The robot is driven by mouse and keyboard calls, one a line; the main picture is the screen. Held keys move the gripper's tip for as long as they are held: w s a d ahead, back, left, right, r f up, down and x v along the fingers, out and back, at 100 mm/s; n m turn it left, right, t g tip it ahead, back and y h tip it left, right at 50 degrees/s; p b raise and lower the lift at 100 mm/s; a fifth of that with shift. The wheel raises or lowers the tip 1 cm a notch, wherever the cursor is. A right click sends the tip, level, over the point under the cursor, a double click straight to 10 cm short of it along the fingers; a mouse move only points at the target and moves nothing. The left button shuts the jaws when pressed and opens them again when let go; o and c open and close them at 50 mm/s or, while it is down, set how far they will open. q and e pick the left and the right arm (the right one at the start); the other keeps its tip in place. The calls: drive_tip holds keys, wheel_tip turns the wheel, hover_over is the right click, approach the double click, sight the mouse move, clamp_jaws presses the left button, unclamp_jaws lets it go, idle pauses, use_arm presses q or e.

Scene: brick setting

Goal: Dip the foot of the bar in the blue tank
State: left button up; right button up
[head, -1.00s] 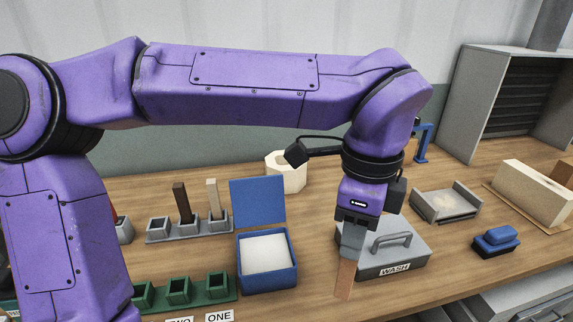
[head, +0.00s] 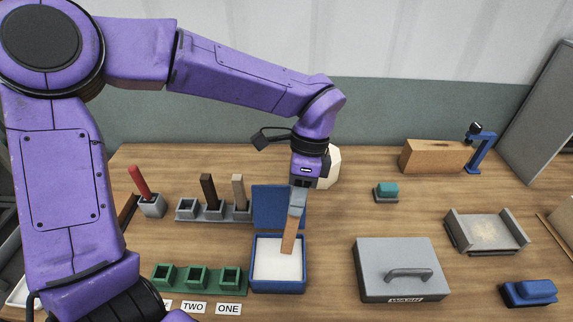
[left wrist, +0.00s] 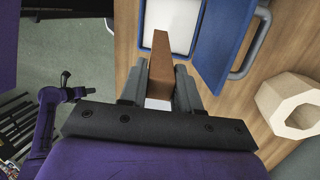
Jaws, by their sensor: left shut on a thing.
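My left gripper (head: 298,200) is shut on a plain tan-brown bar (head: 289,236), which hangs down slightly tilted. The blue tank (head: 260,289) stands below it with its blue lid (head: 272,205) swung up at the back, and white contents show inside. The bar's foot appears over the white contents; I cannot tell whether it touches them. In the left wrist view the bar (left wrist: 160,62) juts from between the fingers (left wrist: 158,88) toward the white inside of the tank, beside the raised lid (left wrist: 222,40). My right gripper is not seen.
A grey lidded WASH box (head: 375,275) stands right of the tank. A green rack (head: 197,290) with empty sockets is left, with number labels in front. A grey rack (head: 214,216) behind holds two bars. A cream hexagonal block (head: 333,168) stands behind the lid.

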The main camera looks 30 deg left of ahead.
sight(288, 218)
use_arm(q)
wheel_tip(288, 218, down, 7)
drive_tip(key=a+b, duration=0.2)
drive_tip(key=b, duration=0.1)
drive_tip(key=shift+s+n+g+b, duration=0.15)
drive_tip(key=shift+n+g+b, duration=0.15)
drive_tip(key=shift+n+b, duration=0.1)
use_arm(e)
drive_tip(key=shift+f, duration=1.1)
use_arm(q)
drive_tip(key=shift+d+r, duration=0.1)
drive_tip(key=shift+f+b, duration=0.5)
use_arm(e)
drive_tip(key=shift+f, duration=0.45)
use_arm(q)
drive_tip(key=shift+s+f, duration=0.1)
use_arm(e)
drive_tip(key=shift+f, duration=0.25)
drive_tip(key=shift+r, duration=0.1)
use_arm(q)
wheel_tip(288, 218, up, 7)
drive_tip(key=p, duration=0.4)
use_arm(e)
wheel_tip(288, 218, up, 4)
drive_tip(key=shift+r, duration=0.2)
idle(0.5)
